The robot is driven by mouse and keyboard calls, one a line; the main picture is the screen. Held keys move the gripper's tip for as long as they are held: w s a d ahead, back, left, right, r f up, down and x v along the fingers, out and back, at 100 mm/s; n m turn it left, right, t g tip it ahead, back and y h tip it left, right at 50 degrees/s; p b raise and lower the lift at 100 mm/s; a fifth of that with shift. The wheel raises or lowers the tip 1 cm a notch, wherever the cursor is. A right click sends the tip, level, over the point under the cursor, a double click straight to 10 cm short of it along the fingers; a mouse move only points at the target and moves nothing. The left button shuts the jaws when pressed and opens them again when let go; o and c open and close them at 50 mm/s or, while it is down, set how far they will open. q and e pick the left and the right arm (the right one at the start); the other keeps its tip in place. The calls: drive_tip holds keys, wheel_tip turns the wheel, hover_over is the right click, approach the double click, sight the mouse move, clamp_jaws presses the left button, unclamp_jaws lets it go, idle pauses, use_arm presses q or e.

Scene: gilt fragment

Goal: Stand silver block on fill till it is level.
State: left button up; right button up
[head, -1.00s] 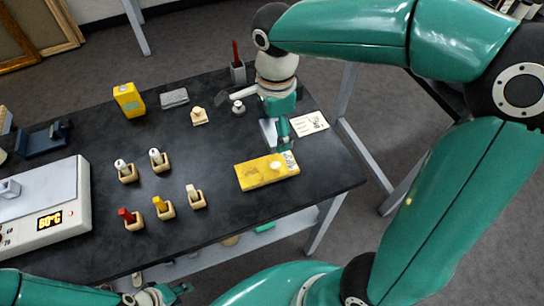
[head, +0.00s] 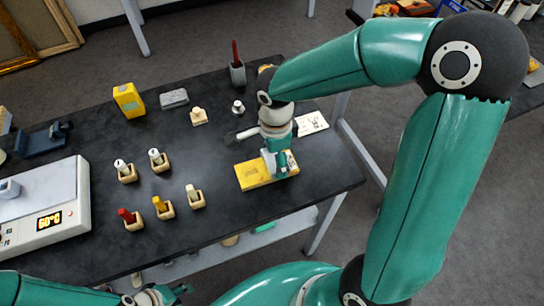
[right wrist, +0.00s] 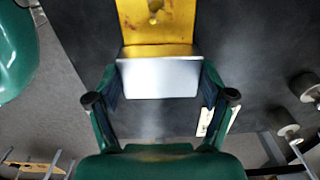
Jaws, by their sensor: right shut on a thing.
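The yellow gilt fragment (head: 252,176) lies on the dark table, and it also shows in the right wrist view (right wrist: 158,22). My right gripper (head: 277,168) is over its right part. In the right wrist view the gripper (right wrist: 160,97) is shut on the silver block (right wrist: 158,78), a smooth pale-grey piece between the fingers. The block overlaps the near end of the fragment in that view; I cannot tell whether they touch. The fill is hidden behind the gripper and block. My left gripper (head: 165,295) is at the bottom edge, away from the fragment; its opening is unclear.
A hot plate (head: 62,190) with a lit display stands at the left. Several small tools in wooden holders (head: 163,210) stand mid-table. A yellow box (head: 128,100), a grey block (head: 174,98) and a pen cup (head: 237,73) are at the back. A printed card (head: 312,123) lies right.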

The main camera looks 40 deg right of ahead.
drive_tip(key=o, duration=1.3)
wheel_tip(320, 180, up, 12)
drive_tip(key=shift+r, duration=0.1)
